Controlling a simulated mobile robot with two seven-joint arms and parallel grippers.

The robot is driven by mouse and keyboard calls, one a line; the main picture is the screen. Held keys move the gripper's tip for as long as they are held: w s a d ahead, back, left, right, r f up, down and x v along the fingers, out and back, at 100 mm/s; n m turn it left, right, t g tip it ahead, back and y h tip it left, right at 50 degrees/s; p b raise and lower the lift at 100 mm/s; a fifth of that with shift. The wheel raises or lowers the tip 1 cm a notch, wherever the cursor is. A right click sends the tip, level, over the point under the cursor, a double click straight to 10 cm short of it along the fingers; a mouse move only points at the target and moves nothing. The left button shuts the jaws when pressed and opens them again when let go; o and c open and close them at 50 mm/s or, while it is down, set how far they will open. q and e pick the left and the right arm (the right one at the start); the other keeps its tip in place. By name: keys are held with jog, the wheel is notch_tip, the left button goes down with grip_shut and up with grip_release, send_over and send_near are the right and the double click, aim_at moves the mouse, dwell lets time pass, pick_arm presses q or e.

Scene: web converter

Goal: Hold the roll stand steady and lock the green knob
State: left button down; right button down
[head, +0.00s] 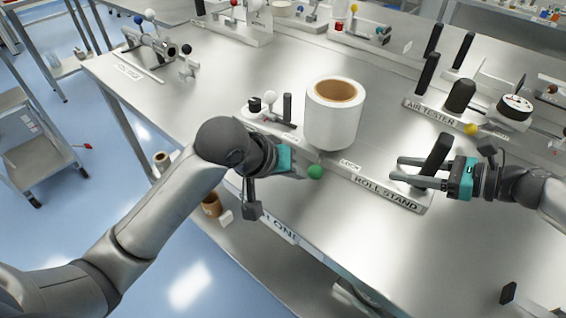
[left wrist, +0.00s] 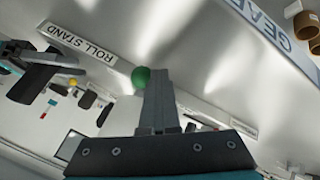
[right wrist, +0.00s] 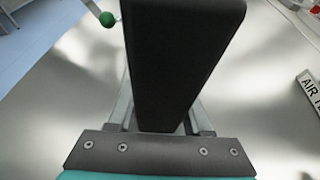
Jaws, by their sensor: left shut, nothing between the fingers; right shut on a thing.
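The roll stand (head: 385,189) is a metal base labelled ROLL STAND and LOCK, carrying an upright white roll (head: 331,118). A black upright handle (head: 437,152) rises at its right end. My right gripper (head: 408,172) is shut on this handle, which fills the right wrist view (right wrist: 182,60). The green knob (head: 315,172) sits at the front of the stand. My left gripper (head: 300,170) is shut and empty, its fingertips close beside the knob. In the left wrist view the knob (left wrist: 140,77) is just left of the closed fingers (left wrist: 157,100); contact is unclear.
An air tester (head: 455,110) with a gauge and a yellow knob stands at the right. Other fixtures line the back of the metal table. The table in front of the stand is mostly clear. A grey cart (head: 35,150) stands on the floor at left.

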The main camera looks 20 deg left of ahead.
pick_arm(q)
jog(key=d, duration=0.1)
jog(key=n, duration=0.1)
jog(key=d, duration=0.1)
jog(key=shift+s+d+n+y, duration=0.25)
jog(key=shift+d+n+y, duration=0.05)
jog(key=shift+d+y, duration=0.1)
pick_arm(e)
jog(key=shift+s+f, duration=0.2)
jog(key=shift+f, duration=0.4)
pick_arm(q)
jog(key=shift+d, duration=0.6)
jog(key=shift+d+r+t, duration=0.1)
jog(key=shift+t, duration=0.2)
jog(key=v, duration=0.7)
jog(key=shift+s+a+r, duration=0.2)
jog(key=shift+s+a, duration=0.05)
jog(key=shift+a, duration=0.1)
pick_arm(e)
jog(key=shift+d, duration=0.1)
pick_arm(q)
jog(key=shift+w, duration=0.1)
pick_arm(e)
jog(key=shift+r, duration=0.3)
jog(key=c, duration=0.5)
grip_release()
jog(key=shift+r, duration=0.1)
jog(key=shift+o, duration=1.3)
jog(key=shift+w, duration=0.1)
jog(key=shift+r, duration=0.1)
